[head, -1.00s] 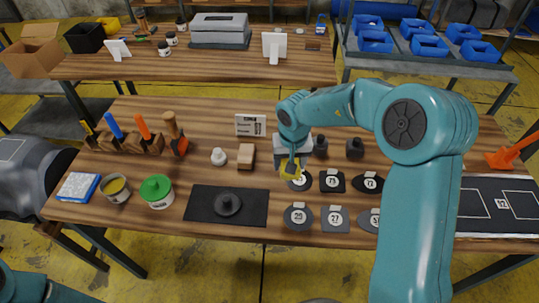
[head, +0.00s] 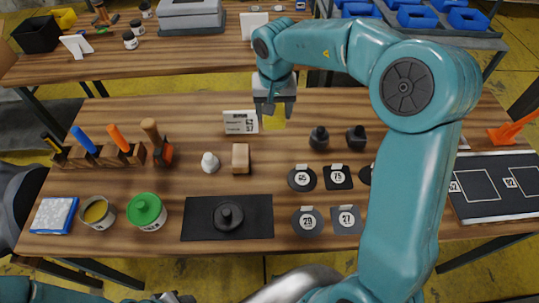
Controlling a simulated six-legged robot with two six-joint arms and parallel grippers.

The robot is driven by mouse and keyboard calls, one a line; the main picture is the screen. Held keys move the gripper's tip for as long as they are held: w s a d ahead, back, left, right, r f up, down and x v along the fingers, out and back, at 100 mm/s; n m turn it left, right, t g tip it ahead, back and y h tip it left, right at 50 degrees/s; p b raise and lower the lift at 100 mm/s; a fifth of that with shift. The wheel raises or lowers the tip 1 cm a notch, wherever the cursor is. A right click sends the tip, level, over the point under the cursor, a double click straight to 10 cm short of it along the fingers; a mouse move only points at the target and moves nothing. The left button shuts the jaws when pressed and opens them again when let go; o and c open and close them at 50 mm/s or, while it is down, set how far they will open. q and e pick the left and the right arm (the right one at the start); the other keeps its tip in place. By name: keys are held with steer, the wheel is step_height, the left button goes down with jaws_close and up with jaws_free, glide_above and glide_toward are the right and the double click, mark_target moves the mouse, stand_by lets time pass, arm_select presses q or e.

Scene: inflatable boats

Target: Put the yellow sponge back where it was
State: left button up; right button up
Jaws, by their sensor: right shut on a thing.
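The yellow sponge (head: 274,122) is a small yellow block. My right gripper (head: 273,108) is shut on it from above and holds it near the back edge of the wooden table (head: 200,118), just right of a small white printed card (head: 241,122). I cannot tell whether the sponge touches the table. Part of my left arm shows along the bottom edge at left; its gripper is at most a cut-off bit, so its jaws cannot be read.
Numbered dark patches (head: 302,178) and black knobs (head: 319,137) lie at right. A wooden block (head: 240,158), black mat (head: 195,228), green-lidded jar (head: 146,211), tin (head: 98,212), white-and-blue pad (head: 53,215) and tool rack (head: 95,157) stand left.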

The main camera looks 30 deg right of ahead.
steer(key=b, duration=0.2)
glide_above(272, 161)
step_height(272, 161, down, 15)
steer(key=shift+a+f, duration=0.1)
steer(key=shift+a, duration=0.05)
steer(key=f, duration=0.3)
steer(key=shift+s+f+b, duration=0.2)
steer(key=shift+f+b, duration=0.05)
steer(key=shift+b, duration=0.15)
steer(key=shift+w+f, duration=0.15)
steer(key=shift+f, duration=0.1)
steer(key=shift+r, duration=0.1)
steer(key=o, duration=1)
steer(key=shift+f, duration=0.2)
